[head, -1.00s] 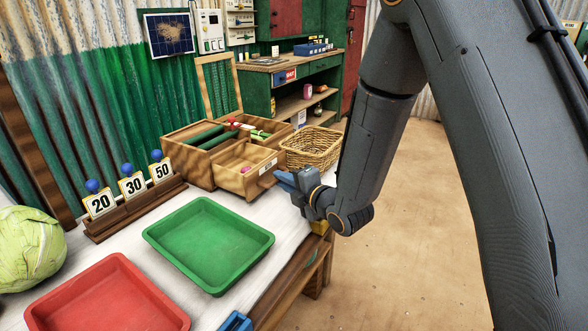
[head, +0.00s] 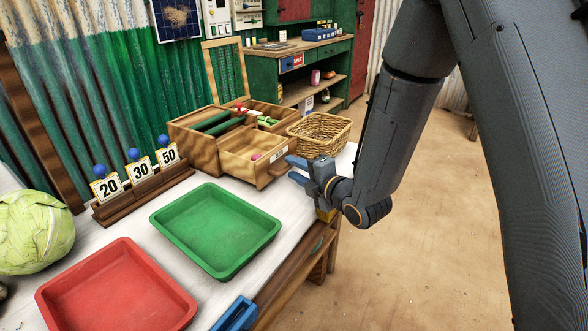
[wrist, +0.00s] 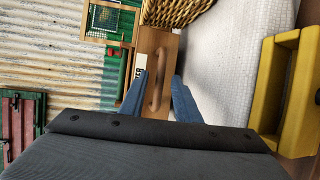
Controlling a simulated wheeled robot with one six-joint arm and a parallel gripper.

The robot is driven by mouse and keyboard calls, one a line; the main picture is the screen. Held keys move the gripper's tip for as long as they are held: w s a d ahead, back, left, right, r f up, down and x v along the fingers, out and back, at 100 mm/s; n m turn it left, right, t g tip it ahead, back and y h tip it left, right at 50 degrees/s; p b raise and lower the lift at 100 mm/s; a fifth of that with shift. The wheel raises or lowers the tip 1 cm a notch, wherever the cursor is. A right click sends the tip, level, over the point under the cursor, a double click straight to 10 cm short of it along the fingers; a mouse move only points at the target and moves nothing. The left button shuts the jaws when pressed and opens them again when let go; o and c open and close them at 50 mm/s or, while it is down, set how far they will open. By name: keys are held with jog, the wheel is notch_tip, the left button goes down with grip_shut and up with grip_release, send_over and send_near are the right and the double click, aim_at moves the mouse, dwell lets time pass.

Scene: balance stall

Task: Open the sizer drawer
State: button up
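The sizer drawer (head: 240,163) is a light wooden drawer that stands pulled partly out of its wooden box (head: 203,152). A small pink thing (head: 256,156) lies inside it. Its front has a white label and a wooden handle (head: 279,169). In the wrist view the handle (wrist: 158,82) lies between my two blue fingers, with gaps visible on both sides. My gripper (head: 289,169) is open just right of the drawer front; it also shows in the wrist view (wrist: 160,92). Contact with the handle cannot be made out.
A wicker basket (head: 320,137) stands close behind the drawer front. A green tray (head: 214,230) and a red tray (head: 115,290) lie nearer on the white table. A number rack (head: 145,192) stands by the wall. Open floor lies to the right.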

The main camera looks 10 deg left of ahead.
jog(key=v, duration=0.7)
jog(key=d+m+h+p, duration=0.1)
jog(key=d+m+h, duration=0.1)
jog(key=d, duration=0.1)
jog(key=d+m+h+p, duration=0.1)
jog(key=d+m+h, duration=0.1)
jog(key=d+m, duration=0.1)
jog(key=shift+w+d+r+m+g+p, duration=0.2)
jog(key=shift+d+m+g+p, duration=0.1)
jog(key=shift+g+p, duration=0.1)
jog(key=s+d+m+g+h+p, duration=0.3)
jog(key=s+d+m+h, duration=0.2)
jog(key=d+m, duration=0.4)
jog(key=s+d+r+m+g+h+p, duration=0.1)
jog(key=s+d+r+m+g, duration=0.3)
jog(key=s, duration=0.6)
jog(key=s+d+r+m+g+p, duration=0.3)
jog(key=s+d+r+m+p, duration=0.1)
jog(key=s+m, duration=0.5)
jog(key=shift+s+d+g+h, duration=0.2)
jog(key=shift+s+g+h, duration=0.2)
jog(key=shift+s, duration=0.35)
